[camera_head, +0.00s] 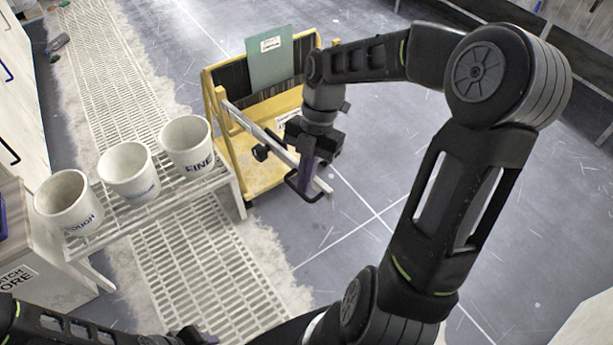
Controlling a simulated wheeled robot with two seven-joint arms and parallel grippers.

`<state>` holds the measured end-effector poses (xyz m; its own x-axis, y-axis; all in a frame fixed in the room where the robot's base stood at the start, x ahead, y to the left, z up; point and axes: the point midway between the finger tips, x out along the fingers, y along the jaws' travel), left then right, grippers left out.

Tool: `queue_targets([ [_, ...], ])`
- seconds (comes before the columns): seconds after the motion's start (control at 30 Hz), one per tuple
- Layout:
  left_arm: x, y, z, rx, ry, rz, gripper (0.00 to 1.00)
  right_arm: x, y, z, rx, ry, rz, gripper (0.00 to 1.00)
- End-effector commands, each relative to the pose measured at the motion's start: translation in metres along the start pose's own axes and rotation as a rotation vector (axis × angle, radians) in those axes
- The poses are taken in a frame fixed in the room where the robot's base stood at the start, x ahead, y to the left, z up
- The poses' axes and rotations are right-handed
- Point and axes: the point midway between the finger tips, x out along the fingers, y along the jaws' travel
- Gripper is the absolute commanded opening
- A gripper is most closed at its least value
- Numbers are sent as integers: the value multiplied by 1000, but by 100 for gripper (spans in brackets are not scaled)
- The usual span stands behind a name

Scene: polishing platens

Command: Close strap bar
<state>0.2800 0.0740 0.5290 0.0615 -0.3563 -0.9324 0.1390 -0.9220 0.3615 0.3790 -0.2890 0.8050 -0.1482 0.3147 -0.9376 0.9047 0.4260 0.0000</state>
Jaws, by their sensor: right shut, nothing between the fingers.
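The strap bar (240,117) is a pale metal bar on a yellow cart (226,150) in the upper middle. It stands out at an angle from the cart's left post toward the lower right. A dark handle (304,192) sits near its free end, and a black knob is further back along it. My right gripper (306,176) points down at the bar's free end beside the handle. It is shut with nothing seen between the fingers; whether it touches the bar I cannot tell. My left gripper (192,336) shows only partly at the bottom edge.
A green board (270,60) with a label stands upright in the cart. Several white buckets, one a FINE bucket (186,146), stand on a slatted rack (150,209) to the left. A floor grating runs beneath. The grey floor right of the cart is clear.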

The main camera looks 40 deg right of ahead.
Motion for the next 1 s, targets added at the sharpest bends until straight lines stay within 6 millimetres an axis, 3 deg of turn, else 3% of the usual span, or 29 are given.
queue_targets([
  [0.4, 12, -5, 0, 1, 0, 0, 29, 84, 0, -1, 0, 6, -2, 0],
  [0.63, 10, -4, 0, 1, 0, 0, 29, 77, 0, 32, 2, 1, 2, 0],
  [1.0, 10, -4, 0, 1, 0, 0, 29, 76, 0, 40, 1, 1, 1, 0],
])
